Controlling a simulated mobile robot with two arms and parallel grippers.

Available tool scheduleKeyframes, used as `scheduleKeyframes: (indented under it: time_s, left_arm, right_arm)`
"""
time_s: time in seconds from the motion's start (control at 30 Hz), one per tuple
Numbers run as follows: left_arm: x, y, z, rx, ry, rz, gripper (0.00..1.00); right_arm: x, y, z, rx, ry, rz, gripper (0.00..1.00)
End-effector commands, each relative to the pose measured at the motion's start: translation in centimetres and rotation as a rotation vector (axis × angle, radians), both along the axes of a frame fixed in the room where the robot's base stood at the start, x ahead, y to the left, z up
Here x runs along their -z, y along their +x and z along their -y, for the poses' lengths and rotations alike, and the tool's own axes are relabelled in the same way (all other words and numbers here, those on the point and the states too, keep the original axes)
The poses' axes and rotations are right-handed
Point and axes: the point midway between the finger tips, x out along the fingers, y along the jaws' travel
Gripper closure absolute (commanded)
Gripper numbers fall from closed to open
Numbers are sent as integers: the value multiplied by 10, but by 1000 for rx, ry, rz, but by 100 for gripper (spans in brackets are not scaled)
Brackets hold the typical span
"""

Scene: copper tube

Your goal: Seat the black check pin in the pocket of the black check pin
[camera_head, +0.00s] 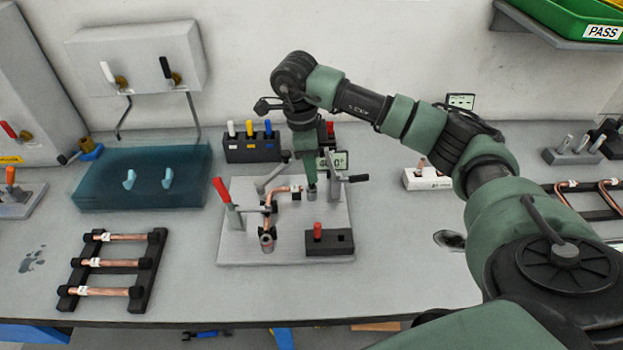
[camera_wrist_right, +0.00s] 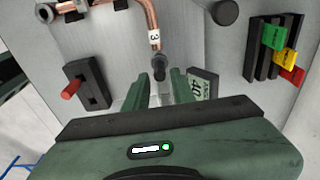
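A small black block (camera_head: 340,242) stands at the front right of the fixture plate (camera_head: 240,247). A red pin (camera_head: 317,230) stands in its left part; the red pin also shows in the wrist view (camera_wrist_right: 71,89). My right gripper (camera_head: 311,178) points down over the right end of the bent copper tube (camera_head: 285,189). A dark upright cylinder (camera_wrist_right: 159,66) is at the tube's end, just past the fingertips. I cannot tell whether it is the black check pin. My left gripper is not in view.
A toggle clamp with a red handle (camera_head: 222,191) stands at the plate's left. A black rack (camera_head: 252,150) with white, yellow and blue tops is behind.

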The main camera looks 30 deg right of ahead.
Motion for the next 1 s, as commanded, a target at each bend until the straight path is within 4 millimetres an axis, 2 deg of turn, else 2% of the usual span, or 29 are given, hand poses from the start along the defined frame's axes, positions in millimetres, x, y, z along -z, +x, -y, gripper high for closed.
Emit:
scheduleKeyframes:
  time_s: [0.03, 0.2, 0.47, 0.5, 0.57, 1.0]
  left_arm:
    - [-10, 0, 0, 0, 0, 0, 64]
    - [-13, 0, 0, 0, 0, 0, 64]
    - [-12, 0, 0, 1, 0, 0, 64]
    - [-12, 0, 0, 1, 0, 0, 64]
    - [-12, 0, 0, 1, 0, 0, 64]
    - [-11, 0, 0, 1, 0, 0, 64]
  right_arm:
    - [4, 0, 0, 0, 0, -5, 75]
    - [25, -1, 2, -1, 0, -1, 75]
    - [28, -1, 2, -1, 1, 0, 75]
    - [28, -1, 2, -1, 1, 0, 86]
    - [28, -1, 2, -1, 1, 0, 100]
    - [24, 0, 2, -1, 1, 2, 100]
